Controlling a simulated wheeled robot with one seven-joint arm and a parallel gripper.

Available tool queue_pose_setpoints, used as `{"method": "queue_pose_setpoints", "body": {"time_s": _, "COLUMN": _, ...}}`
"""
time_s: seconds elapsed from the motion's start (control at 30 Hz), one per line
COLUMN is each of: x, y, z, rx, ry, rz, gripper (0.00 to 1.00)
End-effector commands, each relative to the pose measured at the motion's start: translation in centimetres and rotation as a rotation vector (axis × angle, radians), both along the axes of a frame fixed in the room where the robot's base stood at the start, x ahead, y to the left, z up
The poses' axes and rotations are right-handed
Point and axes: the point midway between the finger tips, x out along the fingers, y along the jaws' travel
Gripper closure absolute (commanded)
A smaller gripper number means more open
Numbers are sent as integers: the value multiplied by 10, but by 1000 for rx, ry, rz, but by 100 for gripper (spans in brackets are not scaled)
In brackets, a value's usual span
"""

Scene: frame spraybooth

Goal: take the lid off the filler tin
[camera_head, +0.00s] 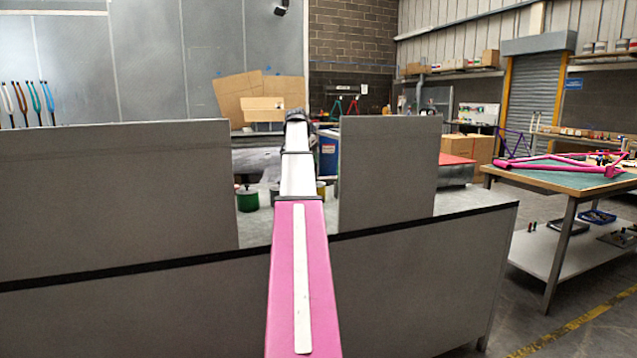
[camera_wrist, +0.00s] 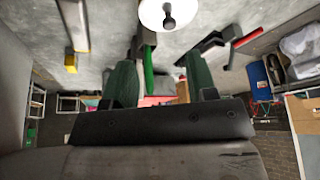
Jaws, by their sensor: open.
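My gripper's two green fingers (camera_wrist: 162,80) stand apart in the wrist view, with nothing clearly held between them. A round white disc with a dark knob (camera_wrist: 168,14), which looks like a tin lid, is beyond the fingers at the top edge, apart from them and partly cut off. In the head view, a green tin with a dark top (camera_head: 247,199) stands behind the gap between grey panels, left of my arm. Another tin (camera_head: 321,190) is partly hidden by my arm. I cannot tell which is the filler tin. My gripper's fingers are not clear in the head view.
Grey panels stand left (camera_head: 120,185) and right (camera_head: 388,170) of my arm, which reaches through their gap. Several tools and blocks, one yellow (camera_wrist: 71,63), lie on the grey surface in the wrist view. A bench (camera_head: 570,177) with a pink frame stands right.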

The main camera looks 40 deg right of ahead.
Motion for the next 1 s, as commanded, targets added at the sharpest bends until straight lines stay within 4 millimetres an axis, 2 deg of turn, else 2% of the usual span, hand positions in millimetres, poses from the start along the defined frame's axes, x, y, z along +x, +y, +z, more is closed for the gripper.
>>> {"method": "queue_pose_setpoints", "body": {"time_s": 0.23, "x": 1, "y": -3, "z": -9, "rx": 0, "ry": 0, "rz": 0, "gripper": 48}}
{"method": "queue_pose_setpoints", "body": {"time_s": 0.5, "x": 6, "y": -19, "z": -43, "rx": 1, "ry": 1, "rz": 0, "gripper": 48}}
{"method": "queue_pose_setpoints", "body": {"time_s": 0.77, "x": 10, "y": -27, "z": -58, "rx": 0, "ry": 0, "rz": 0, "gripper": 48}}
{"method": "queue_pose_setpoints", "body": {"time_s": 1.0, "x": 19, "y": -42, "z": -86, "rx": 1, "ry": 1, "rz": 0, "gripper": 48}}
